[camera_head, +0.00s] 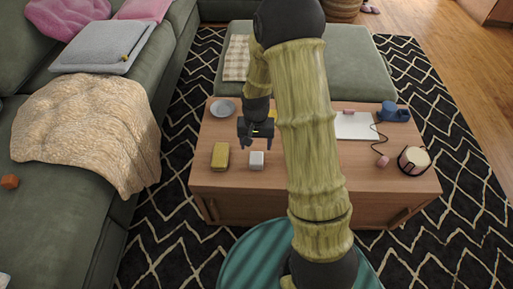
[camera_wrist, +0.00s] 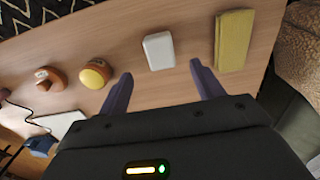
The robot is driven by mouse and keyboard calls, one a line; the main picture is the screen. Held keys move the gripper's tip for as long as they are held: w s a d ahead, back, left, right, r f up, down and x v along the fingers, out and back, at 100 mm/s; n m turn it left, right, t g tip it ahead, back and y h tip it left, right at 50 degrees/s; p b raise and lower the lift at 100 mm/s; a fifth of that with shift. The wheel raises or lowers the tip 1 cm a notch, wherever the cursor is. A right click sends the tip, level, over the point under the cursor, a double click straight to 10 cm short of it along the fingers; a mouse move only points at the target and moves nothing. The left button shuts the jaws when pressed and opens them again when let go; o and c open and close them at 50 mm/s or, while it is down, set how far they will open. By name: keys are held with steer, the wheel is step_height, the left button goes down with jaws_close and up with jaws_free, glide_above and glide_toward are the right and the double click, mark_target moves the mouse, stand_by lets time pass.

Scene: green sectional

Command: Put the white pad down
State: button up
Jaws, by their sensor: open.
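The white pad (camera_head: 256,160) is a small white block lying flat on the wooden coffee table (camera_head: 205,180), near its front edge. It also shows in the wrist view (camera_wrist: 158,51), just past the fingertips and roughly in line with the gap between them. My gripper (camera_head: 257,146) is open and empty, pointing down above the table close to the pad. In the wrist view its two dark fingers (camera_wrist: 160,72) are spread apart, with nothing between them. The pad is apart from the fingers.
A yellow block (camera_head: 220,156) lies left of the pad. A pale dish (camera_head: 222,108) sits at the table's back left. My arm hides the table's middle.

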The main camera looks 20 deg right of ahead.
steer(key=shift+r, duration=1.2)
steer(key=shift+r, duration=0.1)
steer(key=s+r+n+t, duration=0.2)
steer(key=s+r+n, duration=0.1)
steer(key=s+r, duration=1)
steer(key=shift+s+d+n+t, duration=0.2)
steer(key=shift+s+n+t, duration=0.1)
steer(key=shift+s, duration=0.1)
steer(key=w+r+p+v, duration=0.1)
steer(key=w+p+v, duration=0.2)
steer(key=p+v, duration=1.3)
steer(key=w+p+v, duration=0.4)
steer(key=p+v, duration=1.2)
steer(key=p, duration=0.2)
steer(key=shift+r, duration=0.75)
steer(key=shift+o, duration=0.4)
steer(key=shift+w, duration=0.15)
